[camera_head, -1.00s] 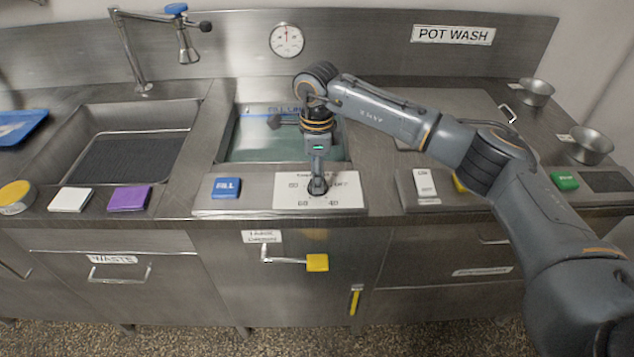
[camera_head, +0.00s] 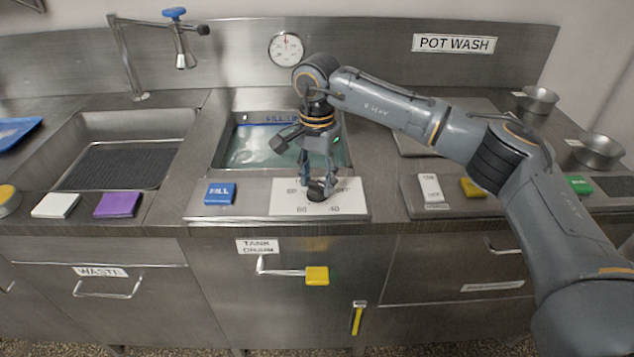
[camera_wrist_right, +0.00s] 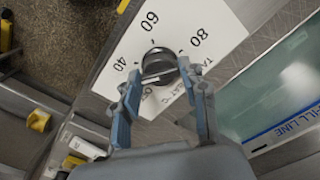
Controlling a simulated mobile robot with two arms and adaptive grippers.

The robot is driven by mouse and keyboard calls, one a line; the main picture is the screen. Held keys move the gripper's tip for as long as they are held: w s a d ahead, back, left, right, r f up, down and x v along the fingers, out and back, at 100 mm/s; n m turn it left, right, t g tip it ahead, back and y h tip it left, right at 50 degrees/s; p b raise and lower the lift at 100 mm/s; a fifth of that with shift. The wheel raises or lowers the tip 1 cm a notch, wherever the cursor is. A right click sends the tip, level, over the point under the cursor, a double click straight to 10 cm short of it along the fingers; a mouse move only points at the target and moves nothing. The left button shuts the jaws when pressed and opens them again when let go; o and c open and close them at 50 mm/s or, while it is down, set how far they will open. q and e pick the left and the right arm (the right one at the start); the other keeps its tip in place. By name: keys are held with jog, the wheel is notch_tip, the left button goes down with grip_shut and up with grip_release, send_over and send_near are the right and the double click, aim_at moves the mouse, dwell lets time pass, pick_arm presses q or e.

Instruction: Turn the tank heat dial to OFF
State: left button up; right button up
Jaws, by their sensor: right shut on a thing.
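The tank heat dial (camera_head: 316,194) is a dark round knob on a white label plate (camera_head: 285,207) on the front ledge of the tank. The plate carries 40, 60, 80 and OFF, the last partly hidden by my gripper. My right gripper (camera_head: 317,183) reaches down from above and is shut on the dial, one finger on each side. In the right wrist view the knob (camera_wrist_right: 159,65) lies between the fingertips (camera_wrist_right: 160,85), with a pale line across it. I cannot tell surely which mark the dial points to. My left gripper is out of view.
A blue FILL button (camera_head: 220,193) sits left of the plate. The water tank (camera_head: 232,160) lies behind it. A white switch (camera_head: 431,188) and a yellow block (camera_head: 473,187) are to the right. The yellow-ended tank drain handle (camera_head: 317,276) sticks out below.

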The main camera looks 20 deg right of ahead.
aim_at(318, 184)
jog(key=n+b, duration=0.1)
jog(key=n, duration=0.3)
jog(key=shift+n, duration=2.9)
jog(key=o, duration=1.1)
jog(key=shift+o, duration=0.2)
jog(key=shift+r, duration=0.1)
notch_tip(318, 184, up, 12)
